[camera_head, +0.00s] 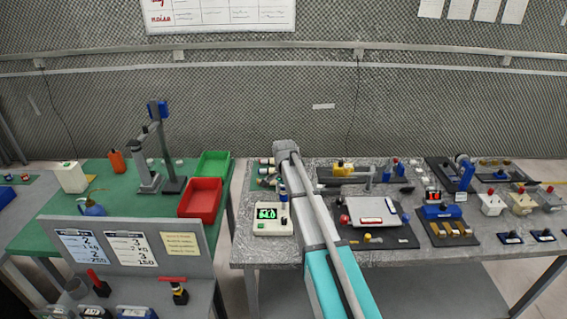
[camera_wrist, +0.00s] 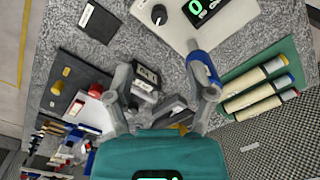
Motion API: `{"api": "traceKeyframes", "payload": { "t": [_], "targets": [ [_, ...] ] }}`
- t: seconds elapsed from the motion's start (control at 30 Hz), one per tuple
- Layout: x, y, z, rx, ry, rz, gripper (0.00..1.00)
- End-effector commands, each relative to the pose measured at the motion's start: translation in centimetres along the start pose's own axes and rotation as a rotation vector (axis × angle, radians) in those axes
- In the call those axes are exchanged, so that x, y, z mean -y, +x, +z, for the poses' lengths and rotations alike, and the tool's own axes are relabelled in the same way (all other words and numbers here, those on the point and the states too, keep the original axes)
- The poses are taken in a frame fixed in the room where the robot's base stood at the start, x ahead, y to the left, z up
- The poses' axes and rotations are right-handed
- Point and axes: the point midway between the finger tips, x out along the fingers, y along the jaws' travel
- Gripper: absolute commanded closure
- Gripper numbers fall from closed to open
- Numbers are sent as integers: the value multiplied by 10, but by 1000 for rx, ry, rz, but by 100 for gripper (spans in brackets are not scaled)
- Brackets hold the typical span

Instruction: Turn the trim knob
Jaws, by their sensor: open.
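A white box (camera_head: 270,228) with a green lit display stands at the left end of the grey bench. In the wrist view this box (camera_wrist: 195,28) is at the top, and a round black knob (camera_wrist: 158,14) with a pale pointer mark sits on it beside the display. The knob is too small to make out clearly in the head view. My gripper (camera_wrist: 165,82) is open above the bench, with its fingers spread and the knob beyond the fingertips. Nothing is held. In the head view my arm hides the gripper's fingers.
A small dark display device (camera_wrist: 147,76) shows between the fingers. Several cream rods lie on a green mat (camera_wrist: 290,52) at right. A black plate (camera_wrist: 98,22) lies left of the box.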

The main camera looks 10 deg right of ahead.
Motion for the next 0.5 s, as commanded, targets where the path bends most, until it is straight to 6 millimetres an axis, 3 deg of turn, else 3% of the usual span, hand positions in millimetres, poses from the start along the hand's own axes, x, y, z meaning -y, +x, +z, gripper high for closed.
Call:
{"api": "traceKeyframes", "payload": {
  "t": [0.5],
  "targets": [
    [30,-10,-16,-58,-286,-324,30]
  ]
}}
